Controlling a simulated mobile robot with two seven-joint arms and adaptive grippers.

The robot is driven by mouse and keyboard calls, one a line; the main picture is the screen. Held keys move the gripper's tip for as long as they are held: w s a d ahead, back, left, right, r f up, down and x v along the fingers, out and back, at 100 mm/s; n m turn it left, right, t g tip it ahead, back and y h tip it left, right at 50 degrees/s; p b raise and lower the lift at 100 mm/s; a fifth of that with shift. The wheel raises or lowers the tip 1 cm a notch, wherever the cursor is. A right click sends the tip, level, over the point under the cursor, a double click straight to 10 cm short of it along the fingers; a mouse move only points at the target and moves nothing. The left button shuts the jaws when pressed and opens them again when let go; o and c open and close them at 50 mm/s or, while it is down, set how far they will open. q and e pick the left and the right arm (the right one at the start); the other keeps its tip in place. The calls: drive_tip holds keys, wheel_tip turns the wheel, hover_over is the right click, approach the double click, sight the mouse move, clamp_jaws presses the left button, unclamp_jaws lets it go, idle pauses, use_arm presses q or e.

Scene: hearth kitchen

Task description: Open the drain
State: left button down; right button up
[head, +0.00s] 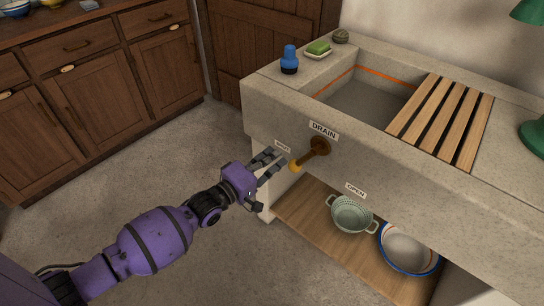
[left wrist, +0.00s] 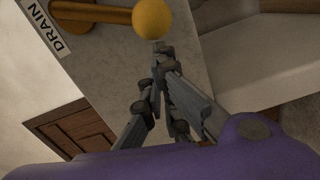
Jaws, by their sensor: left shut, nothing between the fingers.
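The drain lever (head: 316,153) is a brown metal handle on the front of the stone sink, with a yellow ball (head: 295,166) at its end. It points left and slightly down from its pivot, under the DRAIN label (head: 323,131). A small label (head: 283,146), apparently SHUT, is left of it; the OPEN label (head: 356,190) is lower right. My left gripper (head: 276,161) is shut and empty, just left of the ball. In the left wrist view its fingertips (left wrist: 163,50) are very close to the ball (left wrist: 153,18); I cannot tell whether they touch. My right gripper is not in view.
The sink basin (head: 345,105) is partly covered by a wooden slatted rack (head: 440,118). A blue-topped bottle (head: 289,60) and green soap (head: 318,48) stand on its rim. Below are a colander (head: 352,216) and a blue-rimmed bowl (head: 408,250) on a wooden shelf. Floor left is clear.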

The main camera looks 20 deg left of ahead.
use_arm(q)
drive_tip(key=shift+s+d+f+n, duration=0.1)
drive_tip(key=shift+d+f+n, duration=0.1)
drive_tip(key=shift+f+n, duration=0.1)
drive_tip(key=s+d+f+n+b, duration=0.2)
drive_tip(key=d+n, duration=0.3)
drive_tip(key=n, duration=0.1)
drive_tip(key=s+d+f+n+b, duration=0.2)
drive_tip(key=d+f+n+b, duration=0.1)
drive_tip(key=d+n, duration=0.3)
drive_tip(key=shift+t, duration=0.3)
idle(0.4)
drive_tip(key=shift+f, duration=0.15)
